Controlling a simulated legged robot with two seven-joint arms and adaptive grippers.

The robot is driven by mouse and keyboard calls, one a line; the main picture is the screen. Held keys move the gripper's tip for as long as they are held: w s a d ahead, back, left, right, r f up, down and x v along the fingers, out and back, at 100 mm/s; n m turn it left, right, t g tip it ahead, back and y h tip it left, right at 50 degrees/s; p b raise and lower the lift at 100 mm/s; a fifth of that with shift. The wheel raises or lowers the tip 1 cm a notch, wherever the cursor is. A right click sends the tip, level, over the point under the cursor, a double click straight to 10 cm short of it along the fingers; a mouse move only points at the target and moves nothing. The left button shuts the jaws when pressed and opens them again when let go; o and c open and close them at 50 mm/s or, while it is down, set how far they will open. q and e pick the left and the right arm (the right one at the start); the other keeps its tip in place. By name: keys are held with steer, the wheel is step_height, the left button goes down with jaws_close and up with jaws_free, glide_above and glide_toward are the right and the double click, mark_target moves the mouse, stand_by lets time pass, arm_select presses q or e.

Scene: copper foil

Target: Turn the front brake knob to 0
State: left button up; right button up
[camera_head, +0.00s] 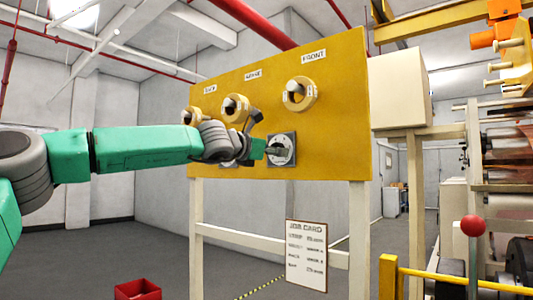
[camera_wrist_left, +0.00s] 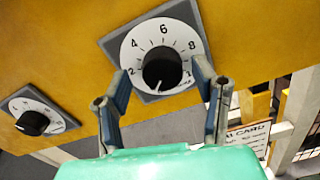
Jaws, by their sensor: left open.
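The front brake knob (camera_wrist_left: 162,70) is a black round knob on a white numbered dial with a grey square plate. The dial also shows in the head view (camera_head: 288,156), low on the yellow panel, below the FRONT sign. A pale mark on the knob points to the dial's lower side in the wrist view; the number there is not readable. My left gripper (camera_wrist_left: 161,76) is open, with one finger on each side of the knob. I cannot tell whether the fingers touch it. In the head view my left gripper (camera_head: 264,136) partly covers the dial. My right gripper is not in view.
A second dial with a black knob (camera_wrist_left: 33,122) lies to the left on the panel (camera_head: 345,110). Yellow ring fittings (camera_head: 307,101) sit above. A job card (camera_head: 306,256) hangs below the panel. A red bin (camera_head: 138,291) stands on the floor; machinery is at the right.

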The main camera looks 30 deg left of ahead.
arm_select(q)
steer(key=s+a, duration=0.1)
steer(key=s, duration=1)
steer(key=shift+s+f, duration=0.2)
steer(key=shift+s, duration=0.05)
steer(key=shift+a, duration=0.1)
